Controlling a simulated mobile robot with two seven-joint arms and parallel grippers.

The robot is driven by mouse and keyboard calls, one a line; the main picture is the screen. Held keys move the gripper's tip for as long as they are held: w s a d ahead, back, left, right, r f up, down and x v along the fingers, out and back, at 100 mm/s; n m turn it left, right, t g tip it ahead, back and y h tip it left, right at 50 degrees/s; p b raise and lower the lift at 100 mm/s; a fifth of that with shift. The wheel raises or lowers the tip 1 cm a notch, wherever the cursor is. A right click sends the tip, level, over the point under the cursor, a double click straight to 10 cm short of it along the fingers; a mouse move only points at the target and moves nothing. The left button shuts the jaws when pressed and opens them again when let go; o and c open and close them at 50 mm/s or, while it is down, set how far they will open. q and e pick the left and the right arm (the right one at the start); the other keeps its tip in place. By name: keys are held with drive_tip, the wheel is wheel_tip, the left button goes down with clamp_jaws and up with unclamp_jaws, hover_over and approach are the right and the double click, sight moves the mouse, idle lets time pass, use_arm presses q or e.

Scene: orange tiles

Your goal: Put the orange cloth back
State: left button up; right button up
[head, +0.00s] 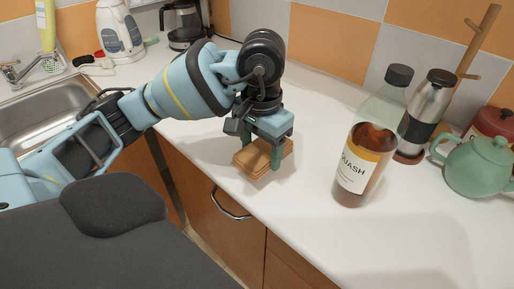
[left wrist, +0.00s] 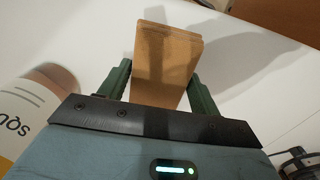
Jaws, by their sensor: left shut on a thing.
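The orange cloth (head: 255,162) looks like a thick, folded, block-shaped stack, tan-orange in colour. It is near the front edge of the white counter, in the middle of the head view. My left gripper (head: 266,142) points down over it and is shut on it. In the left wrist view the cloth (left wrist: 165,60) sits between the two green fingers of the gripper (left wrist: 162,85). I cannot tell whether its underside touches the counter. My right gripper is not in view.
A squash bottle (head: 352,172) stands right of the cloth on the counter (head: 305,215). Behind it are a metal flask (head: 428,105), a green teapot (head: 478,163) and a wooden stand (head: 480,40). A sink (head: 50,110) is at left. The counter's front right is clear.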

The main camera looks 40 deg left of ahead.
sight(257, 139)
use_arm(q)
drive_tip(key=shift+w+a+f, duration=0.1)
drive_tip(key=shift+w+a, duration=0.95)
drive_tip(key=shift+a, duration=0.2)
drive_tip(key=shift+w+a+f, duration=0.15)
drive_tip(key=shift+a+f, duration=0.1)
drive_tip(key=shift+a, duration=0.05)
wheel_tip(257, 139, down, 3)
drive_tip(key=shift+p, duration=0.3)
drive_tip(key=shift+f, duration=0.2)
drive_tip(key=o, duration=1)
drive_tip(key=shift+c, duration=0.2)
